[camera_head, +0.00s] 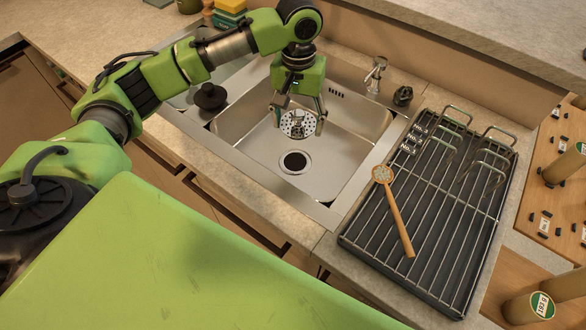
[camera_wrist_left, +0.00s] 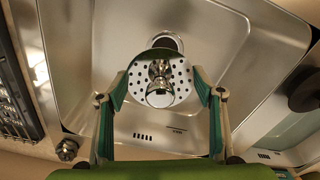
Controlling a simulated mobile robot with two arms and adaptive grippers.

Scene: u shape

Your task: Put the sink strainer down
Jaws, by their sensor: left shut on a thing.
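My left gripper (camera_head: 298,114) is shut on the sink strainer (camera_head: 293,124), a round metal disc with holes and a small knob in its middle. It holds the strainer above the steel sink basin (camera_head: 341,160). In the left wrist view the strainer (camera_wrist_left: 147,97) sits between the two fingers of my left gripper (camera_wrist_left: 160,92), with its knob facing the camera. The dark round drain (camera_head: 295,162) is open in the basin floor, below the strainer in the head view. In the left wrist view the strainer partly hides the drain (camera_wrist_left: 167,41). My right gripper is not in view.
A faucet (camera_head: 375,75) and a dark knob (camera_head: 403,96) stand at the sink's back edge. A black plug-like object (camera_head: 210,97) is left of the basin.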

